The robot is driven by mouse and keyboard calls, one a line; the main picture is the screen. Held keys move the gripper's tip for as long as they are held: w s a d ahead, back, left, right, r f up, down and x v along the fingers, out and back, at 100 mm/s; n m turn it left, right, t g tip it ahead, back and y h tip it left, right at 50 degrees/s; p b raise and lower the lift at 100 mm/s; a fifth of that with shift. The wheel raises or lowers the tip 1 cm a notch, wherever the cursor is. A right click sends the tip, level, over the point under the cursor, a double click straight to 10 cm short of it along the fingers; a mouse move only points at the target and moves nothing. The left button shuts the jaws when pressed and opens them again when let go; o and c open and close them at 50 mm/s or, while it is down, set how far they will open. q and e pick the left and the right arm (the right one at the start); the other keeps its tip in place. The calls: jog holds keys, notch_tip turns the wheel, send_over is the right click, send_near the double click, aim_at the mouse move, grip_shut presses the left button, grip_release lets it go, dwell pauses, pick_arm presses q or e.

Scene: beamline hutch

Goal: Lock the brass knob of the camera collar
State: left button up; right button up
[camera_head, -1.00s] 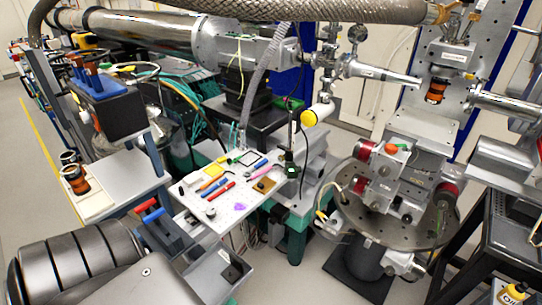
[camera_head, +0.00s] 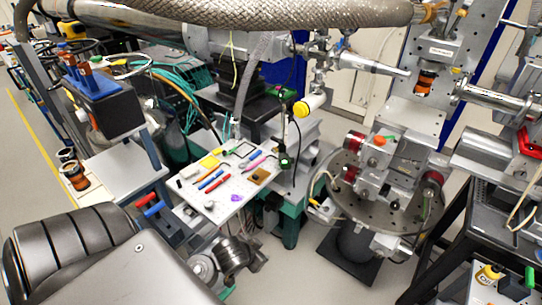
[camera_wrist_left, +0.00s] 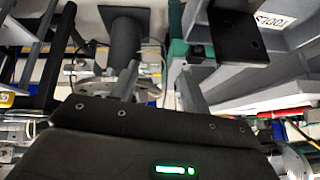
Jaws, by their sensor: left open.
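I cannot clearly make out the camera collar or its brass knob in either view. A slim upright post (camera_head: 284,132) stands at the back right of the white breadboard, with a small dark block (camera_head: 286,160) low on it. A yellow round cap (camera_head: 300,109) shows beside the post's upper part. My left gripper (camera_head: 238,258) is at the lower middle of the head view, in front of and below the breadboard, apart from the post. It is open and empty; its fingertips are hard to make out. The left wrist view shows mostly its dark housing. My right gripper is out of view.
The white breadboard (camera_head: 222,209) carries pens and small tools. A round perforated stage (camera_head: 345,205) stands to its right. A grey bin marked TOOLS (camera_wrist_left: 290,45) is close in the left wrist view. A dark cart (camera_head: 465,215) stands at right. Some floor is clear below the breadboard.

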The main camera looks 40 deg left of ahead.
pick_arm(q)
jog(key=w+a+r+t, duration=0.3)
jog(key=w+a+r, duration=0.2)
jog(key=w+a, duration=0.45)
jog(key=n+t, duration=0.1)
jog(key=t, duration=0.3)
send_near(274, 150)
jog(key=shift+h, duration=0.4)
jog(key=x, duration=0.3)
jog(key=p+x, duration=0.1)
jog(key=x, duration=0.1)
jog(key=a+x, duration=0.1)
jog(key=x, duration=0.2)
jog(key=shift+w+f+p, duration=0.3)
jog(key=shift+d, duration=0.1)
jog(key=shift+c, duration=0.5)
